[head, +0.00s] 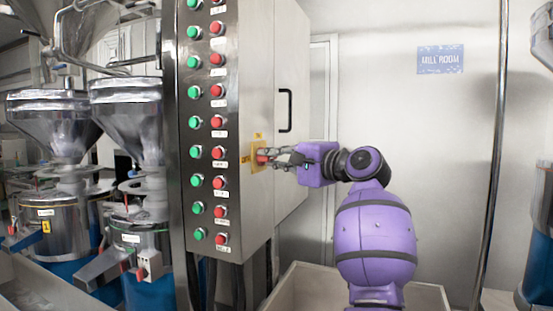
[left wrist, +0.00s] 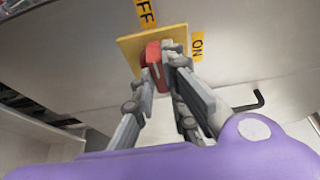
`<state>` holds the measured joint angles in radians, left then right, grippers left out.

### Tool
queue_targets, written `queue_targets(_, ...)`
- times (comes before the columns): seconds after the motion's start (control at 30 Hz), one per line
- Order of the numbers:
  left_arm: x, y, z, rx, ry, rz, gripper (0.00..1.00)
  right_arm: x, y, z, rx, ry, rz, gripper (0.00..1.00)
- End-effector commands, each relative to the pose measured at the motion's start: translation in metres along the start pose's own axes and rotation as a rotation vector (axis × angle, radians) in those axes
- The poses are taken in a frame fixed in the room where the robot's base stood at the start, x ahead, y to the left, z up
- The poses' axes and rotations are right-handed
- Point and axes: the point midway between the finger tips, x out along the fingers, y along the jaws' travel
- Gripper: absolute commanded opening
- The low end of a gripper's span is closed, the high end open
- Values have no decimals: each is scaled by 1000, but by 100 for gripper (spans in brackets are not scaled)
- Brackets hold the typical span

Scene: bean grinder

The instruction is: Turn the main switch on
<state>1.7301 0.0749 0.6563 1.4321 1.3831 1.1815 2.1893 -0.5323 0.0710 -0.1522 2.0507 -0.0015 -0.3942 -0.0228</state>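The main switch is a red knob (head: 263,158) on a yellow plate (head: 254,160), on the side of the steel control cabinet (head: 258,80). In the left wrist view the red knob (left wrist: 153,60) shows with an OFF label (left wrist: 146,12) at the top and an ON label (left wrist: 197,46) at the right. The knob stands roughly in line with the OFF label. My left gripper (head: 272,157) is at the knob, with its fingers (left wrist: 160,70) on both sides and seemingly closed on it. The fingers partly hide the knob. My right gripper is not in view.
Green and red buttons (head: 217,91) line the cabinet front. A black handle (head: 286,110) is on its side, to the right of the switch. A beige bin (head: 430,296) stands below my arm. Steel grinders (head: 140,120) stand at the left.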

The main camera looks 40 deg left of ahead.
Motion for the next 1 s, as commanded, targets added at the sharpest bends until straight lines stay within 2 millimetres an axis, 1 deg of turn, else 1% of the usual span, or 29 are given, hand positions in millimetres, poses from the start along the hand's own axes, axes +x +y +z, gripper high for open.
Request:
queue_targets(0.37,0,-1,0,12,1,5,0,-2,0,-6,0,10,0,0)
queue_targets(0.57,-1,-4,0,79,1,33,0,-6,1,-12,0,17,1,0)
queue_targets(0.77,-1,-7,0,214,2,90,0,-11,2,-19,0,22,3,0)
queue_targets(1.0,-1,-10,-1,422,3,177,0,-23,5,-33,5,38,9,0)
